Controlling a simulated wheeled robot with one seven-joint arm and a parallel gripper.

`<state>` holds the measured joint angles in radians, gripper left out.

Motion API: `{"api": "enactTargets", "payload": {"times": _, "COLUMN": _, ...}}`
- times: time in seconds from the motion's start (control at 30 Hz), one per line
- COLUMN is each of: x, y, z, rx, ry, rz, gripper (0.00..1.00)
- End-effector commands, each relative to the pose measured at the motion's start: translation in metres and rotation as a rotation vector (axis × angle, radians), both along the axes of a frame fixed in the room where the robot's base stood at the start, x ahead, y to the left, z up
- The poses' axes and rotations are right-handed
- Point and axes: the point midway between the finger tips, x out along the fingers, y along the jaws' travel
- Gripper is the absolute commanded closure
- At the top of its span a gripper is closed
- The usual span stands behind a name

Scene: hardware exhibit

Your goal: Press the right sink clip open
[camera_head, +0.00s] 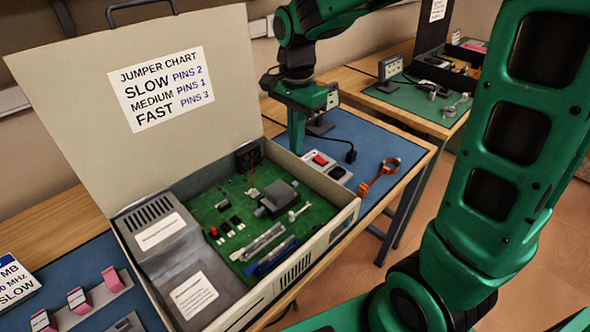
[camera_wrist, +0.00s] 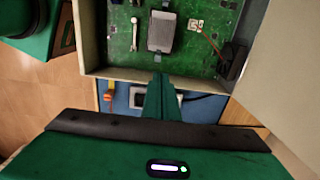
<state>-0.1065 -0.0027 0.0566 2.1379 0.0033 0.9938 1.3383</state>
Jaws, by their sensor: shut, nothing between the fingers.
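The grey heat sink (camera_head: 277,198) sits on the green circuit board inside the open case. It also shows in the wrist view (camera_wrist: 161,32). A small tab, seemingly its right clip (camera_head: 294,183), shows at the end nearer the right wall and in the wrist view (camera_wrist: 157,57). A bluish tab, seemingly the other clip (camera_head: 259,211), shows at the opposite end. My gripper (camera_head: 297,150) is shut and empty, fingers pointing down near the case's right wall. In the wrist view its fingertips (camera_wrist: 161,76) overlap that wall, apart from the heat sink and the right clip.
The case's right wall (camera_head: 340,213) stands between the board and the blue mat. A white lever (camera_head: 299,211) and a black fan (camera_head: 248,157) are inside the case. A switch box (camera_head: 326,167) and an orange clamp (camera_head: 379,176) lie outside on the mat. The raised lid (camera_head: 190,130) stands behind.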

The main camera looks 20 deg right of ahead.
Motion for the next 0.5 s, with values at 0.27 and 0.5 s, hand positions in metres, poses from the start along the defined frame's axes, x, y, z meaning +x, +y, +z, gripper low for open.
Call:
{"api": "enactTargets", "payload": {"times": 0.27, "x": -0.001, "y": 0.0, "z": -0.053, "rx": -0.001, "ry": 0.005, "rz": 0.0, "gripper": 1.0}}
{"api": "enactTargets", "payload": {"times": 0.5, "x": -0.001, "y": 0.0, "z": -0.085, "rx": -0.001, "ry": 0.003, "rz": 0.0, "gripper": 1.0}}
